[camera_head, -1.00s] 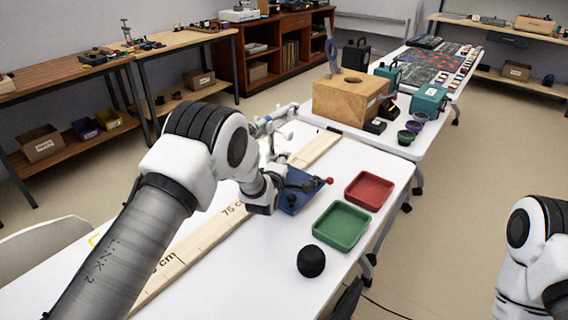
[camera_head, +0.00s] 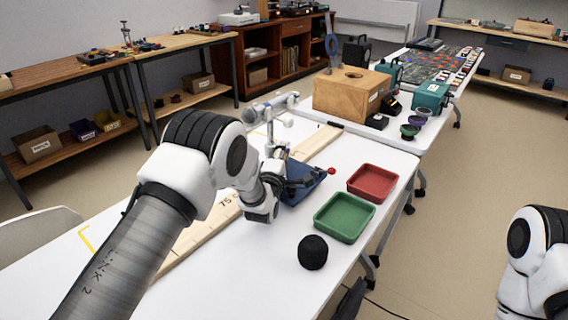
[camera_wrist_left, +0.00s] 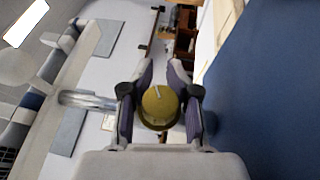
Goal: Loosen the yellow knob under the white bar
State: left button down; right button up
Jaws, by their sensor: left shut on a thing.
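The yellow knob (camera_wrist_left: 160,106), round with a pale line on its face, sits between the two fingers of my left gripper (camera_wrist_left: 160,100) in the left wrist view. The fingers are shut on its sides. In the head view my left gripper (camera_head: 287,184) is at the blue plate (camera_head: 303,186), and the knob is hidden behind my wrist. A pale metal stand with arms (camera_head: 277,122) rises behind the gripper. I cannot tell which part of it is the white bar. A metal rod (camera_wrist_left: 88,100) shows left of the knob in the wrist view. My right gripper is out of view.
A long wooden ruler (camera_head: 200,238) lies along the white table (camera_head: 262,290). A wooden box (camera_head: 350,92) stands behind.

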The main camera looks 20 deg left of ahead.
pick_arm(q)
jog(key=shift+f, duration=0.15)
jog(key=c, duration=1.1)
grip_release()
jog(key=shift+s, duration=0.1)
jog(key=shift+c, duration=0.2)
jog(key=s, duration=0.4)
jog(key=s+f, duration=0.1)
jog(key=s, duration=0.6)
jog(key=shift+s+d+f, duration=0.1)
jog(key=shift+s+f, duration=0.2)
jog(key=shift+s, duration=0.1)
